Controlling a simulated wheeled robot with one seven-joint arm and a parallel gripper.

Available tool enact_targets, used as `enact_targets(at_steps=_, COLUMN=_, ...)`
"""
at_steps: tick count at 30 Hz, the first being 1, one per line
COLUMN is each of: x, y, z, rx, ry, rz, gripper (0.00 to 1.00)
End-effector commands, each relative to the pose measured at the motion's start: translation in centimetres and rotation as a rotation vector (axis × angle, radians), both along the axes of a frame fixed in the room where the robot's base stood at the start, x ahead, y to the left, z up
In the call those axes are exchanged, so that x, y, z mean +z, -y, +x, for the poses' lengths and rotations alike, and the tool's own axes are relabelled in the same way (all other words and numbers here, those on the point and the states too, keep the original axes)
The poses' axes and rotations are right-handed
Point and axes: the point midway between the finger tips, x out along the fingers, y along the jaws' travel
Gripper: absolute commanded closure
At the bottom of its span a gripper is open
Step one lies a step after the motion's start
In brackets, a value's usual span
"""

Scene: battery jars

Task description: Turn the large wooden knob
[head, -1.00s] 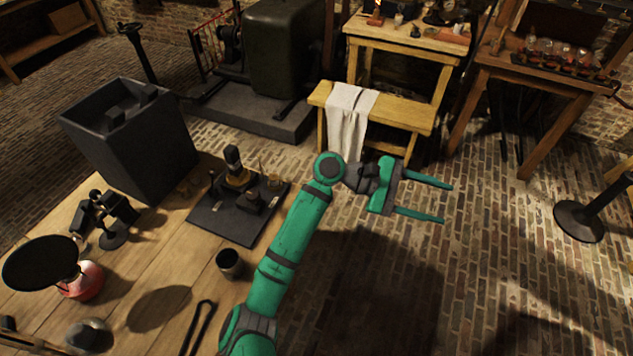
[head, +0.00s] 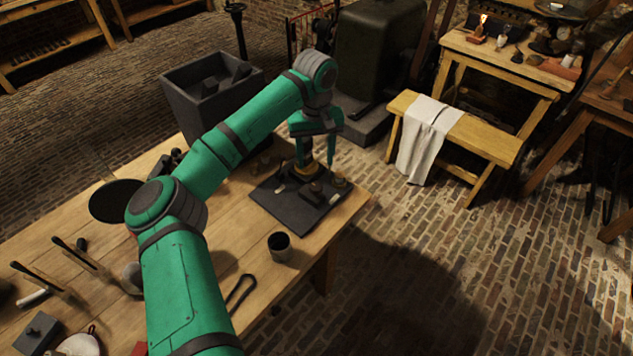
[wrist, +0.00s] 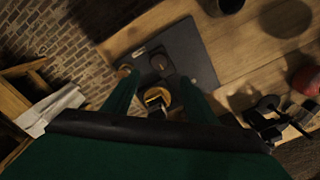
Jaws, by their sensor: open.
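The large wooden knob (head: 304,171) appears as a round, light-brown wooden piece with a dark upright part, on a dark flat board (head: 280,203) on the bench. My gripper (head: 317,160) points down over the board at the knob, partly hiding it. In the wrist view, the knob (wrist: 157,97) shows between the two green fingers of my gripper (wrist: 158,82), which are apart. I cannot tell whether either finger touches it. A smaller wooden piece (wrist: 125,70) and a dark block (wrist: 158,62) stand close by on the board.
A dark cup (head: 279,246) stands on the bench in front of the board. A grey open box (head: 208,95) stands behind it to the left. A black disc (head: 112,201) and several tools lie on the left. A stool with a white cloth (head: 428,135) stands on the right.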

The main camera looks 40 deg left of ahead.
Motion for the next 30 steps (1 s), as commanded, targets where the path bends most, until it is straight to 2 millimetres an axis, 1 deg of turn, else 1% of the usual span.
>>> enact_targets(at_steps=5, x=-2.3, y=0.1, z=0.0, rx=0.0, ry=-0.001, rz=-0.004, gripper=0.48)
enact_targets(at_steps=12, x=-6.6, y=0.2, z=0.0, rx=0.002, ry=0.0, rz=-0.006, gripper=0.48)
enact_targets(at_steps=18, x=-9.3, y=0.1, z=0.0, rx=0.001, ry=0.001, rz=-0.005, gripper=0.48)
enact_targets(at_steps=23, x=-10.3, y=0.1, z=0.0, rx=0.001, ry=0.002, rz=-0.004, gripper=0.48)
enact_targets(at_steps=30, x=-10.5, y=0.1, z=0.0, rx=0.0, ry=0.002, rz=-0.003, gripper=0.48)
